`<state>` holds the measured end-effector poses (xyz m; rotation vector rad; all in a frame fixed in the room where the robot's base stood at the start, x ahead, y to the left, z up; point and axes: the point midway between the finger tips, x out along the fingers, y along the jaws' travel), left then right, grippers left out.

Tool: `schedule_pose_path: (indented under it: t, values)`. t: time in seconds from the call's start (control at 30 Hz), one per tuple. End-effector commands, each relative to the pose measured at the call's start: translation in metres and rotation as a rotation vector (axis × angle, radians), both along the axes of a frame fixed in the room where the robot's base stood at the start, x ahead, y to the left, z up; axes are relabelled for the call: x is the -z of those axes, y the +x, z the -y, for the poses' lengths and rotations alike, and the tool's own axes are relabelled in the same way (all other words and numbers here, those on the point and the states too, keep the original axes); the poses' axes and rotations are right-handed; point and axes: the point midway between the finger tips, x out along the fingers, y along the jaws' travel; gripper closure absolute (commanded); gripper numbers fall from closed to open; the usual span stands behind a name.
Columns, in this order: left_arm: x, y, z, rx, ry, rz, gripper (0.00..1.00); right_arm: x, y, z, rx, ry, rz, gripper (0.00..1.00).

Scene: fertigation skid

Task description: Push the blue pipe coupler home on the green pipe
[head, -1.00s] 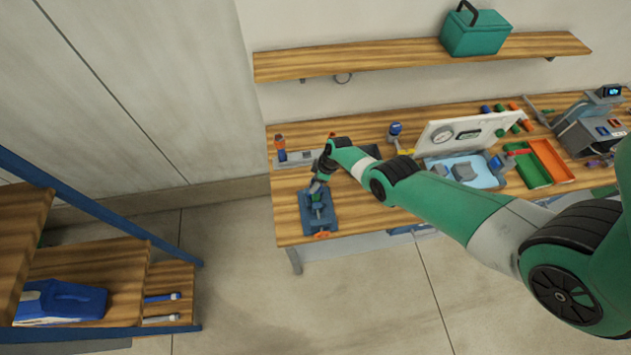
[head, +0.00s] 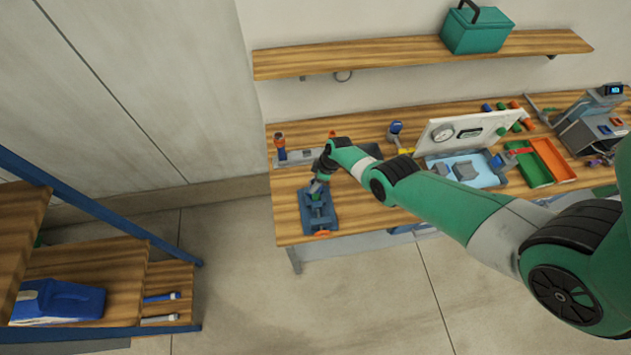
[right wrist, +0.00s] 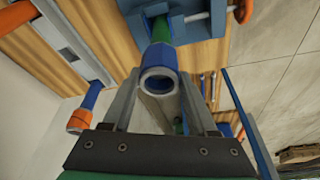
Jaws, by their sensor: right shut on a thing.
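My right gripper (right wrist: 159,84) is shut on the blue pipe coupler (right wrist: 158,68), with one finger on each side of it. The coupler's open end faces the right wrist camera and shows a pale ring inside. Its far end meets the green pipe (right wrist: 160,29), in line with it; how deep the pipe sits inside is hidden. A length of green shows between the coupler and the blue vise (right wrist: 199,22). In the head view the right gripper (head: 318,182) is over the vise (head: 320,217), and the coupler is too small to make out. My left gripper is not in view.
An orange vise handle (right wrist: 243,11) is close by. A grey rail (head: 290,159) holds an upright orange-and-blue part (head: 280,146) behind. A white gauge panel (head: 468,133), a blue tray (head: 437,180), and green and orange bins (head: 553,160) stand to the right on the bench.

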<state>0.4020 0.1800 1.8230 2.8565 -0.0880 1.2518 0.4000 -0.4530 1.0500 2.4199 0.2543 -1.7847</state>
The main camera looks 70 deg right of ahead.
Motion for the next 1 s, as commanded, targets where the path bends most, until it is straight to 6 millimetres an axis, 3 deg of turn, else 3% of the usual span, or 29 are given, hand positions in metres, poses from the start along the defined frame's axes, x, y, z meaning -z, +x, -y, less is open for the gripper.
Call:
schedule_pose_path:
  t: [0.03, 0.07, 0.17, 0.37, 0.5, 0.77, 1.0]
  values:
    - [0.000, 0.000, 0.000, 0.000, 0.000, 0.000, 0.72, 0.000, 0.000, 0.000, 0.000, 0.000, 0.000, 0.96]
    - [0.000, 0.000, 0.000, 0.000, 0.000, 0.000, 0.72, 0.000, 0.000, 0.000, 0.000, 0.000, 0.000, 0.40]
    - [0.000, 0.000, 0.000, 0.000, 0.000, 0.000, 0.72, 0.000, 0.000, 0.000, 0.000, 0.000, 0.000, 0.22]
    - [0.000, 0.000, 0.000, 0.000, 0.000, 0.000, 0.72, 0.000, 0.000, 0.000, 0.000, 0.000, 0.000, 0.22]
    - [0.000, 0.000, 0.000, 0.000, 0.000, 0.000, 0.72, 0.000, 0.000, 0.000, 0.000, 0.000, 0.000, 0.00]
    - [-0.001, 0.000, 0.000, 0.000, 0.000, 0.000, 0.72, -0.001, 0.000, 0.000, 0.000, 0.000, 0.000, 0.00]
    - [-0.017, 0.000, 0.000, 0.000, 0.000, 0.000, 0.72, -0.017, 0.000, 0.000, 0.000, 0.000, 0.000, 0.00]
